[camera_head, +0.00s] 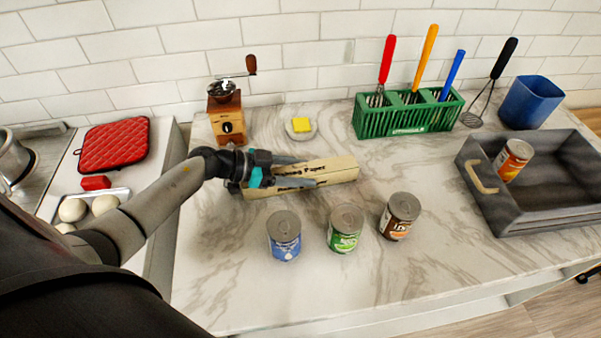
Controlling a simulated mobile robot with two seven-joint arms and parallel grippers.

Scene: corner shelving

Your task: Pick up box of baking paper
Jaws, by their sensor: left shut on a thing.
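The box of baking paper (335,171) is a long, pale yellow-tan carton with dark lettering. It lies lengthwise on the marble counter near the middle of the head view. My left gripper (290,176) reaches in from the left and is shut on the box near its left end. The fingers cover part of the lettering and the box's left end. I cannot tell whether the box is lifted clear of the counter. My right gripper is out of view.
Three cans stand in front of the box: blue (284,236), green (345,229) and brown (399,216). Behind are a coffee grinder (227,118), a butter dish (301,128) and a green utensil rack (400,118). A dark tray (545,215) holding a can (513,160) stands right.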

